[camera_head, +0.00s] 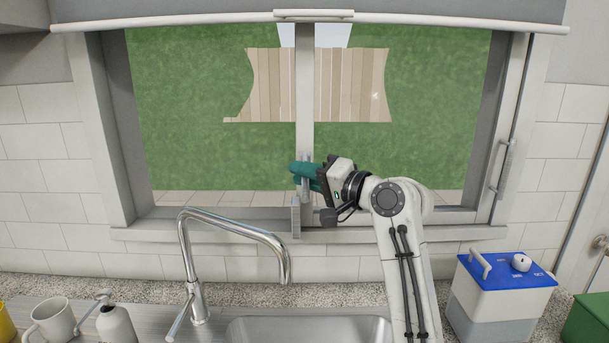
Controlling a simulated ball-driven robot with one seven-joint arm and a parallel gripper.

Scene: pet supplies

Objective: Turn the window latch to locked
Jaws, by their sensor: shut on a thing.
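The window latch (306,158) is a small grey metal piece on the white centre post of the window, above the sill. Its handle looks roughly upright. My gripper (303,178) reaches in from the right, with its teal fingers at the latch. It is shut on the latch, and the fingers hide part of it. A grey upright piece (296,217) shows just below the fingers; I cannot tell whether it belongs to the latch.
A chrome faucet (236,228) arches over the sink (308,331), left of my arm. A blue-and-white box (505,292) stands on the right of the counter. A mug (52,322) and a white bottle (116,325) stand at left. A vertical handle (503,168) is on the right window frame.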

